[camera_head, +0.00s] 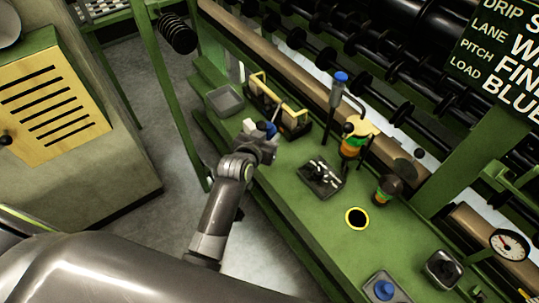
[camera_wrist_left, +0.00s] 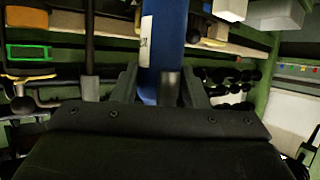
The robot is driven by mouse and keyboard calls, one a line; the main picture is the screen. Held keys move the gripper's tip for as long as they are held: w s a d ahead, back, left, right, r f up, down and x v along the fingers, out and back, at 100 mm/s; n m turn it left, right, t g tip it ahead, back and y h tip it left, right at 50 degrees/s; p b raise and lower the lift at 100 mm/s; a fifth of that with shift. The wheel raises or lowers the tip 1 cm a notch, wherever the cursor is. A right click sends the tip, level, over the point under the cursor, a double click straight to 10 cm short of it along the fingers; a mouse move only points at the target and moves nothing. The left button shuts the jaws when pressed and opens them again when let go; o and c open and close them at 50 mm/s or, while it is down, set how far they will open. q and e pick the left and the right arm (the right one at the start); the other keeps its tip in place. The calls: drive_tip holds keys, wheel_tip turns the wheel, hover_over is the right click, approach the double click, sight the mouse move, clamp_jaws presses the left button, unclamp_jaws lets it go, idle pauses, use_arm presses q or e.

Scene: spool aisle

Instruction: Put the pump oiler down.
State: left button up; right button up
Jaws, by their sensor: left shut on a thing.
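The pump oiler (camera_head: 270,129) shows as a small blue body near the left gripper's tip in the head view, with a thin pale spout rising from it. In the left wrist view its blue cylinder (camera_wrist_left: 168,40), with a white label, stands between the fingers. My left gripper (camera_head: 262,144) is shut on it over the left part of the green bench (camera_head: 290,200). The gripper and wrist hide the oiler's lower part, so I cannot tell whether it touches the bench. My right gripper is not in view.
A grey tray (camera_head: 225,100) and a yellow-handled caddy (camera_head: 288,122) lie beyond the gripper. To the right stand a black pegged block (camera_head: 320,179), a dark-capped jar (camera_head: 387,190) and a yellow-rimmed hole (camera_head: 357,218).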

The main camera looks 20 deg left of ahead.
use_arm(q)
wheel_tip(320, 180, down, 4)
drive_tip(key=shift+r, duration=0.2)
drive_tip(key=shift+f, duration=2.15)
drive_tip(key=shift+f, duration=0.15)
drive_tip(key=o, duration=1.3)
drive_tip(key=shift+o, duration=0.2)
